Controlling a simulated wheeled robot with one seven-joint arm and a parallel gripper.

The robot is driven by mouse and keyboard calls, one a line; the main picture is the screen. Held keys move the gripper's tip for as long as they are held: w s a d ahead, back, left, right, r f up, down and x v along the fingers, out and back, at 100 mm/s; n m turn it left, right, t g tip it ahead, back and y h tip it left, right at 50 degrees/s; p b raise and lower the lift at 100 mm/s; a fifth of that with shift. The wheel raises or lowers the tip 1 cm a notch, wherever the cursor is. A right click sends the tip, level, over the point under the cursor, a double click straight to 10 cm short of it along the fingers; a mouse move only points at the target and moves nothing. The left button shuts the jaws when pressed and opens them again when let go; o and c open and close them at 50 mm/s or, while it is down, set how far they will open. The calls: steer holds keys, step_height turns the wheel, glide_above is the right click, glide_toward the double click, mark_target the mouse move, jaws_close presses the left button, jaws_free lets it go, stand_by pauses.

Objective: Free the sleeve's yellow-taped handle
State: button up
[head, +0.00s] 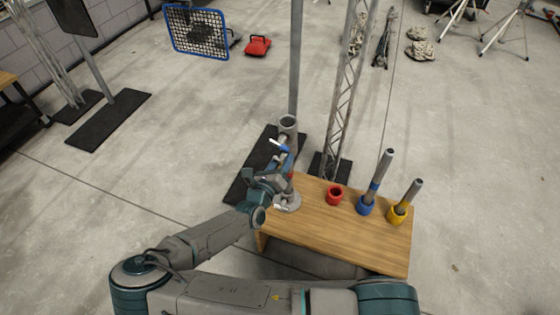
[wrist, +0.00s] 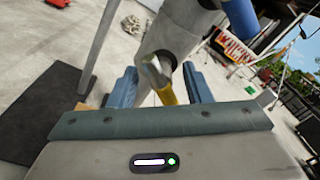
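A yellow-taped handle (wrist: 167,93) with a metal end juts from the sleeve toward the wrist camera. A blue-taped handle (wrist: 241,16) shows at the upper right of the wrist view and in the head view (head: 278,146). My gripper (wrist: 160,88) is open, one blue finger on each side of the yellow-taped handle, with visible gaps. In the head view my gripper (head: 268,181) partly hides the area below the sleeve.
The wooden table (head: 320,228) holds a red cup (head: 335,195), a blue cup (head: 366,205) and a yellow cup (head: 398,214). Grey bars stand in the blue and yellow cups. A lattice tower (head: 345,95) rises behind the table.

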steer(key=v, duration=1.3)
steer(key=shift+s, duration=0.35)
